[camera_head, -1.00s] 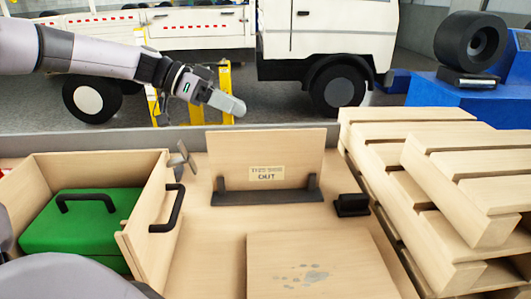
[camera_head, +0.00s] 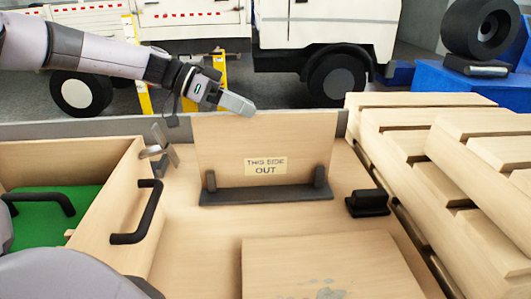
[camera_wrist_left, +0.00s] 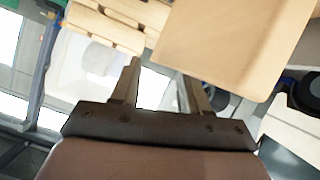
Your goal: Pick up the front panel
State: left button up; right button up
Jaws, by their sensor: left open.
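The front panel (camera_head: 265,144) is a thin wooden board with a "THIS SIDE OUT" label. It stands upright in a dark holder (camera_head: 266,195) with two posts, in the middle of the bench. A large wooden surface, probably the panel (camera_wrist_left: 235,38), lies beyond the fingers. My right gripper is out of view.
Wooden pallets (camera_head: 440,150) are stacked at the right. A small black block (camera_head: 367,203) lies beside the holder. A flat board (camera_head: 325,268) lies in front.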

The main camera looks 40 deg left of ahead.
pick_arm(q)
jog(key=x, duration=0.4)
jog(key=shift+w, duration=0.1)
grip_shut()
jog(key=shift+d, duration=0.1)
dwell(1.2)
